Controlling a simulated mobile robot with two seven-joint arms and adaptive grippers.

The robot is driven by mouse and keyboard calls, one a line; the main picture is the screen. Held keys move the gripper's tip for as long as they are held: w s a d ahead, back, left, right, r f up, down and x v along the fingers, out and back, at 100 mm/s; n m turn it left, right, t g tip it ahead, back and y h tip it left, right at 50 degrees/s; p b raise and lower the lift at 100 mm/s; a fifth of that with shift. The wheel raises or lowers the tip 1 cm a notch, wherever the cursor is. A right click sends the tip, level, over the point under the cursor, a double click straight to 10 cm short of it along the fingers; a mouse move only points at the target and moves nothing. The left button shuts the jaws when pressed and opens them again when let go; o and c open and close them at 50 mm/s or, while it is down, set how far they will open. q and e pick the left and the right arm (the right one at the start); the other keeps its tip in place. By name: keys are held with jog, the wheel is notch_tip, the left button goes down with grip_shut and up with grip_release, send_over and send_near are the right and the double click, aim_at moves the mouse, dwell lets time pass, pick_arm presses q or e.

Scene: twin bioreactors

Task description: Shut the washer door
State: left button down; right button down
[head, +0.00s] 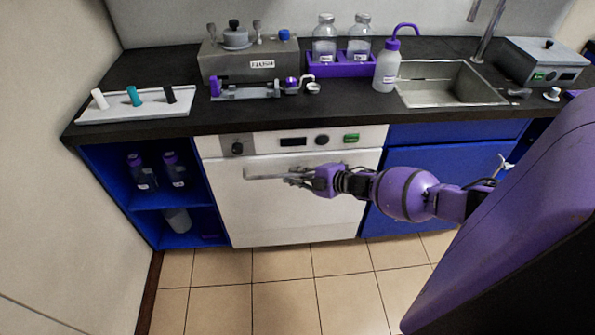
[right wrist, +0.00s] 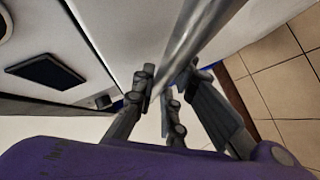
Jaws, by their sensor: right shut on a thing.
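The washer door (head: 285,215) is the white front panel under the counter, and it looks upright below the control strip (head: 270,143). I cannot tell whether it is fully flush. Its grey bar handle (head: 262,174) runs across the upper part. My right gripper (head: 294,179) reaches in from the right and is shut on the handle near the middle of the door. In the right wrist view the handle (right wrist: 192,38) runs between the fingers (right wrist: 165,92), which partly hide it. My left gripper is not in view.
The dark counter (head: 330,112) above carries a grey device (head: 225,65), bottles in a purple rack (head: 330,67) and a sink (head: 450,85). A blue open shelf (head: 165,200) stands left of the washer. The tiled floor (head: 290,295) in front is clear.

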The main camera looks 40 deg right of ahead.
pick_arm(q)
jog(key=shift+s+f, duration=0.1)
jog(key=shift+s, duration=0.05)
pick_arm(e)
jog(key=shift+w+d+r, duration=0.3)
jog(key=shift+w+r, duration=0.15)
jog(key=c, duration=1.9)
grip_release()
jog(key=shift+o, duration=0.7)
jog(key=shift+w+f, duration=0.1)
jog(key=shift+f, duration=0.1)
jog(key=shift+s+f, duration=0.1)
jog(key=shift+s, duration=0.15)
jog(key=shift+s+d, duration=0.1)
jog(key=shift+s, duration=0.25)
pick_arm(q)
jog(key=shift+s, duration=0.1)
pick_arm(e)
jog(key=v, duration=1.1)
jog(key=shift+r, duration=0.25)
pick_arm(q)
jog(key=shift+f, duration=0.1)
pick_arm(e)
jog(key=shift+w, duration=0.1)
